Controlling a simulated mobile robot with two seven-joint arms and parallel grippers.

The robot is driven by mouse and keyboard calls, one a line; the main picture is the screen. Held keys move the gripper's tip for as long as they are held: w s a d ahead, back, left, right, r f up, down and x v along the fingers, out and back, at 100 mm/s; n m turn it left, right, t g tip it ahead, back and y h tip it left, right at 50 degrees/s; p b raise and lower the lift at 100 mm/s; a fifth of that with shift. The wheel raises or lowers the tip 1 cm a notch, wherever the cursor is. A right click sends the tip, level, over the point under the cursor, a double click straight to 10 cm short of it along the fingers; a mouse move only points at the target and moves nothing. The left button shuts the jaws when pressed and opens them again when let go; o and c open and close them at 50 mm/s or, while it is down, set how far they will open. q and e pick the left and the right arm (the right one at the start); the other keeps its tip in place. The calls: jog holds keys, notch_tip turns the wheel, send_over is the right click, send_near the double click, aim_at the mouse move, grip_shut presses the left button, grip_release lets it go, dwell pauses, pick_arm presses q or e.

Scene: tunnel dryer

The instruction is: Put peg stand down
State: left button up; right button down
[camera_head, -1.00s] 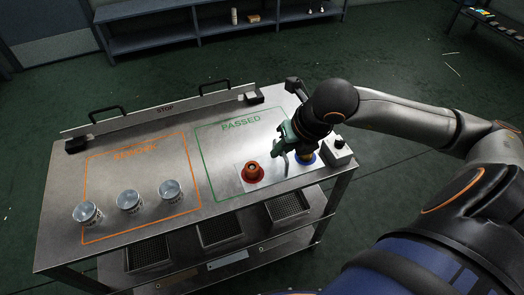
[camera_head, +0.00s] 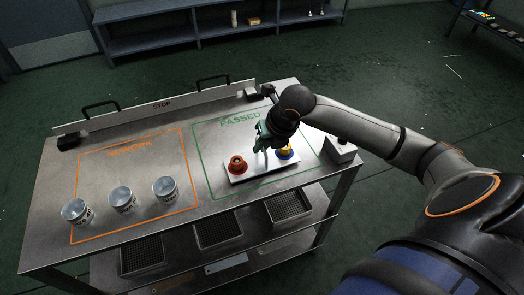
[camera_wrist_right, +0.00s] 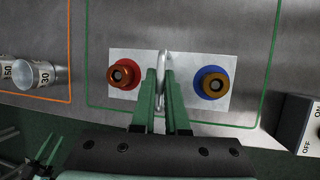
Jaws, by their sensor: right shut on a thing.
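The peg stand is a pale flat plate (camera_head: 262,172) with a red round base (camera_head: 237,164) at its left and a blue round base (camera_head: 285,152) at its right. A brownish peg top shows in each base in the wrist view. My right gripper (camera_head: 266,143) is shut on the upright handle (camera_wrist_right: 162,75) midway between the bases. The plate (camera_wrist_right: 140,99) is over the green PASSED outline (camera_head: 212,192), inside its lines in the wrist view. I cannot tell whether it touches the table.
Several metal cans (camera_head: 122,199) stand along the front of the orange outline (camera_head: 187,165) at left. A control box (camera_head: 341,150) sits at the right table edge. A STOP rail (camera_head: 160,106) runs along the back. Bare table lies behind the cans.

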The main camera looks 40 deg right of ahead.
jog(key=shift+f, duration=0.3)
jog(key=shift+r, duration=0.1)
jog(key=c, duration=1.3)
grip_release()
jog(key=o, duration=0.4)
jog(key=v, duration=1.2)
jog(key=shift+s+p, duration=0.1)
jog(key=shift+p, duration=0.25)
